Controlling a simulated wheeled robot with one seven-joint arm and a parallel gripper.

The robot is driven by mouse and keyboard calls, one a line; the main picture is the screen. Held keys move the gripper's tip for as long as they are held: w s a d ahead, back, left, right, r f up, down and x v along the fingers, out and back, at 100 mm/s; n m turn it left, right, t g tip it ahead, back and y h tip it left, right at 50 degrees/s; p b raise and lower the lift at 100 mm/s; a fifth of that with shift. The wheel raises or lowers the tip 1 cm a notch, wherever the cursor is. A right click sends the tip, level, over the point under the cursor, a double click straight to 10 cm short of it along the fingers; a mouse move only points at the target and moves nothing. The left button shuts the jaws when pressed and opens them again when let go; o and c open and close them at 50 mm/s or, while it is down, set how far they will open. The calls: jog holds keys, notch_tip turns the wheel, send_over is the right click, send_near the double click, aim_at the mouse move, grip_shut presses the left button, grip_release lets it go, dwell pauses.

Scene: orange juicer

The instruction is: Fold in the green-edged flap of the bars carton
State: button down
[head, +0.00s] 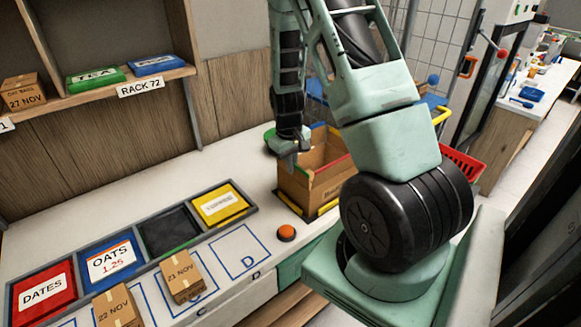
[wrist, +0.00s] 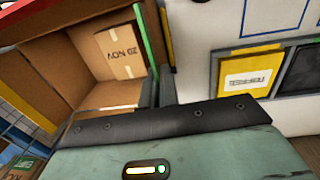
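The bars carton (head: 307,183) is an open brown box at the counter's far end, right of the row of bins. In the wrist view its open inside (wrist: 100,95) is at the upper left, holding a brown box marked 20 NOV (wrist: 120,52). The green-edged flap (wrist: 145,38) shows there almost edge-on, as a thin green strip running down to my fingers. My gripper (head: 288,149) is at the carton's far left corner; its two dark fingers (wrist: 157,88) are close together. I cannot tell whether they touch the flap. A red edge (head: 332,169) shows on another carton side.
A yellow-and-black border (head: 290,205) surrounds the carton's base. A red basket (head: 459,164) stands to the right. Counter behind the bins is clear.

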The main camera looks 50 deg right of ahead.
aim_at(293, 177)
jog(key=d+y+b, duration=0.1)
jog(key=y+b, duration=0.1)
jog(key=y, duration=0.1)
jog(key=shift+s+d+f+t, duration=0.15)
jog(key=shift+d+t, duration=0.2)
jog(key=shift+t, duration=0.05)
jog(key=shift+s+d+f+t+y+b, duration=0.15)
jog(key=shift+d+t+y+b, duration=0.25)
jog(key=shift+y, duration=0.8)
jog(key=y, duration=0.1)
jog(key=d+y, duration=0.1)
jog(key=f+y+b, duration=0.1)
jog(key=y, duration=0.1)
jog(key=shift+s+d+f+t, duration=0.1)
jog(key=shift+s+d+t, duration=0.05)
jog(key=shift+d+t, duration=0.25)
jog(key=shift+s+d+f+t+y+b, duration=0.1)
jog(key=shift+d+f+t+y+b, duration=0.1)
jog(key=shift+y+b, duration=0.35)
jog(key=shift+d+f+t+y+b, duration=0.1)
jog(key=shift+f+y+b, duration=0.1)
jog(key=shift+y, duration=0.65)
jog(key=c, duration=1.6)
grip_release()
jog(key=shift+c, duration=0.2)
